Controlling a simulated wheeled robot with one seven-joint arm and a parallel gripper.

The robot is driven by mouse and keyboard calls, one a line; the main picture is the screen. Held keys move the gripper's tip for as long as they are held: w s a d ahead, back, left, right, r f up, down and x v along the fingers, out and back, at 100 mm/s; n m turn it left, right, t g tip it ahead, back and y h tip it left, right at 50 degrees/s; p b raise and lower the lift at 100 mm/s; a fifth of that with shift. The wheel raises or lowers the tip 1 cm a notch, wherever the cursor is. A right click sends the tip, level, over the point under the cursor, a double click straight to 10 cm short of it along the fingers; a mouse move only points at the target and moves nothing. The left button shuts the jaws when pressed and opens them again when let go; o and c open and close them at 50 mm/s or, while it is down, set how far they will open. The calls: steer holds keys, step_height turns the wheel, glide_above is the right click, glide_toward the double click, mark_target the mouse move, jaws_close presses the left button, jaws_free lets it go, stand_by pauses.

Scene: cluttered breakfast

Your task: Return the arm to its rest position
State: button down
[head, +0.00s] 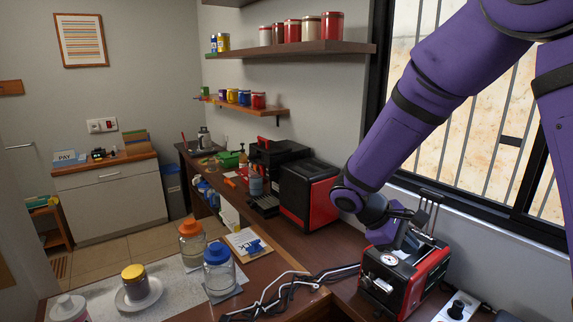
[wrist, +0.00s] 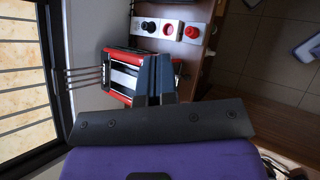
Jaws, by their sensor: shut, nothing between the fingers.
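My purple arm reaches down from the upper right in the head view. My gripper (head: 402,240) is over the small red and black machine with a gauge (head: 400,278); I cannot tell whether it touches it. In the wrist view the two grey fingers of my gripper (wrist: 155,62) lie side by side, shut and empty. Behind them the red machine (wrist: 118,72) shows, partly hidden by the fingers, with prongs sticking out on its left.
The barred window (head: 490,120) is close behind my arm. A larger red and black appliance (head: 308,192) stands left of my gripper. Jars with orange (head: 192,243) and blue (head: 218,268) lids stand on the counter. A control panel with knobs (head: 457,306) is at the lower right.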

steer(key=s+d+r+m+t+y, duration=0.2)
steer(key=s+r+m+t+y, duration=0.1)
steer(key=s+r, duration=0.6)
steer(key=s+d+r+m+t+y, duration=0.2)
steer(key=s+r+m+y, duration=0.4)
steer(key=s, duration=0.6)
steer(key=shift+s+d+r+t, duration=0.2)
steer(key=shift+r+t, duration=0.7)
steer(key=shift+r, duration=0.5)
